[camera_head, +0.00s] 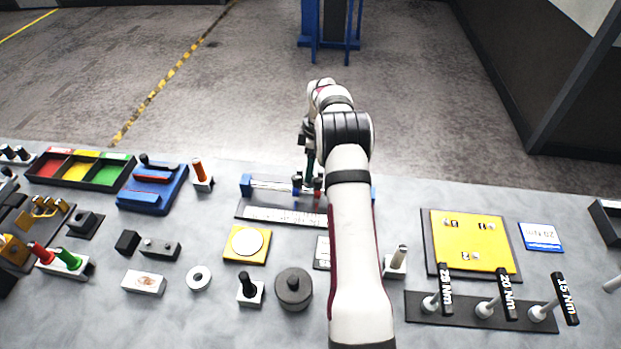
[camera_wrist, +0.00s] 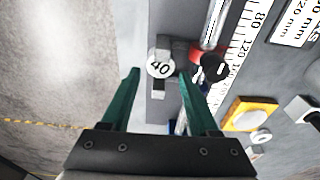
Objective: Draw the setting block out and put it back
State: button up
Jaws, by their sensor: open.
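A grey block with a round white "40" face (camera_wrist: 160,67), which looks like the setting block, sits at the grey slide fixture in the wrist view. My gripper (camera_wrist: 161,80) is open, its two green fingers apart. The "40" face shows between and beyond the fingertips, and nothing is held. A red slider with a black knob (camera_wrist: 213,67) is just right of the block, by a metal rod. In the head view my gripper (camera_head: 309,170) is over the slide fixture with its ruler plate (camera_head: 270,214); my arm hides the fixture's right part.
A yellow pad with a pale disc (camera_head: 247,243) and a dark round weight (camera_head: 293,289) lie nearer on the bench. A blue fixture (camera_head: 152,190) and an orange-handled peg (camera_head: 200,175) stand left. Torque drivers on a dark rack (camera_head: 470,309) and a yellow board (camera_head: 475,240) are right.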

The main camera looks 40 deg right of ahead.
jog(key=shift+f, duration=2.2)
jog(key=shift+a+f, duration=0.15)
jog(key=shift+f, duration=0.35)
jog(key=shift+c, duration=0.3)
jog(key=c, duration=0.9)
jog(key=shift+a, duration=0.1)
jog(key=shift+r, duration=0.1)
grip_shut()
jog(key=shift+w+r, duration=0.1)
jog(key=shift+r, duration=1.95)
jog(key=shift+d+r, duration=0.2)
jog(key=shift+r, duration=2.85)
